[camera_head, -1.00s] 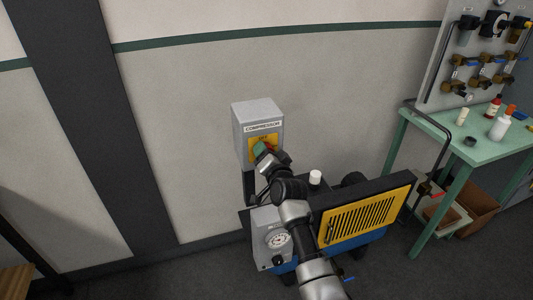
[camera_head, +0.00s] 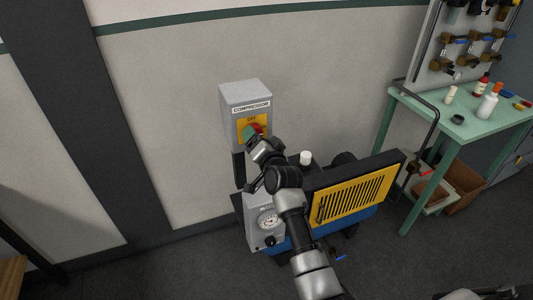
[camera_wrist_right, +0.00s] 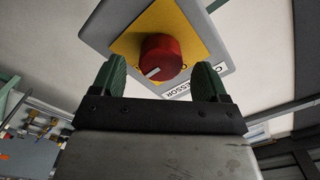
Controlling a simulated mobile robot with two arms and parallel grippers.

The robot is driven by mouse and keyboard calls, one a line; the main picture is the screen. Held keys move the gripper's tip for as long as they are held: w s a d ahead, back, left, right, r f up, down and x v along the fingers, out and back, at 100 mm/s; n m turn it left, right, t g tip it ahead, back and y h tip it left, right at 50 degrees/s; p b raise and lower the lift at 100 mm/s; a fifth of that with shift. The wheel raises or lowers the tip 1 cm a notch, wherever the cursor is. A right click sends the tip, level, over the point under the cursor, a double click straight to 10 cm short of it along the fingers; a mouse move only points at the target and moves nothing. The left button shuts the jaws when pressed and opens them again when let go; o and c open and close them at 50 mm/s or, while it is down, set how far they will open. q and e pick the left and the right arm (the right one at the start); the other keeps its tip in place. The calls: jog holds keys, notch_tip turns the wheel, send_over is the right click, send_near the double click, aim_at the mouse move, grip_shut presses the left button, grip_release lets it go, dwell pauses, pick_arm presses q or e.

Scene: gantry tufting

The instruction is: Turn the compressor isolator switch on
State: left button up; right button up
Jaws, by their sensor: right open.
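The compressor isolator switch is a grey wall box (camera_head: 235,94) with a "COMPRESSOR" label and a yellow plate (camera_head: 247,120). Its red round knob (camera_wrist_right: 160,52) shows in the right wrist view, with a white pointer mark towards the lower left of that picture. My right gripper (camera_wrist_right: 160,66) is open, with its green fingers on either side of the knob and visible gaps to it. In the head view my right gripper (camera_head: 253,131) is at the front of the box and hides most of the knob. My left gripper is not in view.
A blue compressor with a yellow grille (camera_head: 352,196) and a round gauge (camera_head: 267,221) stands below the box, under my right arm. A green table (camera_head: 425,108) with bottles stands to the right. The wall left of the box is clear.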

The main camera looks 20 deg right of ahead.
jog(key=s+b, duration=0.1)
jog(key=s, duration=0.7)
jog(key=shift+s+d+b, duration=0.15)
jog(key=shift+b, duration=0.2)
